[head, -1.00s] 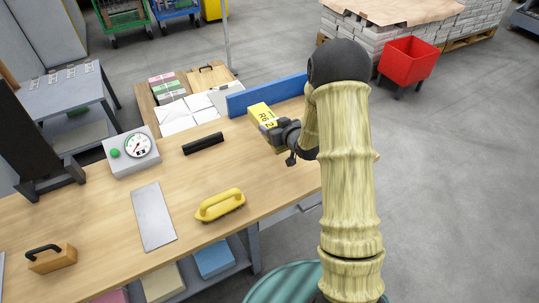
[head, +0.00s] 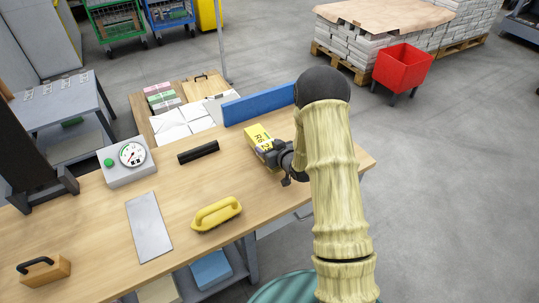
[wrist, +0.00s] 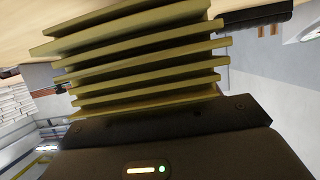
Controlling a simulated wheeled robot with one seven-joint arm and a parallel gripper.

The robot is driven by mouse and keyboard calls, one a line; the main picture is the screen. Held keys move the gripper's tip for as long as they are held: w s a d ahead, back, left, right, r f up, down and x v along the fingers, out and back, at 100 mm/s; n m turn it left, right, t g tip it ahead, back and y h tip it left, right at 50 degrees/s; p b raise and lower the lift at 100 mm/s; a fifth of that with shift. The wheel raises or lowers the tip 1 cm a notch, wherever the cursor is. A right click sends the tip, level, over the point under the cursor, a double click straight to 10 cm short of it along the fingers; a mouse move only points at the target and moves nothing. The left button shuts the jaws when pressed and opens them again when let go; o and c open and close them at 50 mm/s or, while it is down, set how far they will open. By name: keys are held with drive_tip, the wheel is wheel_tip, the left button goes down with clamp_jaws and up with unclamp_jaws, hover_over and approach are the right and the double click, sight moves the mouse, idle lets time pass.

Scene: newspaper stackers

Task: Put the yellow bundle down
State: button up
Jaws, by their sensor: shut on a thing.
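The yellow bundle (head: 257,135) has a bright yellow label with dark print on its top. It is at the right part of the wooden workbench (head: 180,228), in front of the blue rail. My gripper (head: 270,155) is shut on its near right end. In the wrist view, several olive-yellow layered edges (wrist: 145,65) fill the space in front of the gripper body, with the wood at the top. I cannot tell whether the bundle's underside touches the bench.
A blue rail (head: 258,104) stands behind the bundle. A dial gauge (head: 130,160), a metal plate (head: 149,227) and a wooden block (head: 45,271) lie farther left. Bare wood surrounds the bundle's front.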

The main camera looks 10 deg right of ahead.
drive_tip(key=shift+f, duration=1.75)
drive_tip(key=shift+f+b, duration=0.15)
drive_tip(key=shift+b, duration=0.2)
drive_tip(key=o, duration=1.4)
drive_tip(key=p+v, duration=0.1)
drive_tip(key=v, duration=1.1)
drive_tip(key=shift+s, duration=0.1)
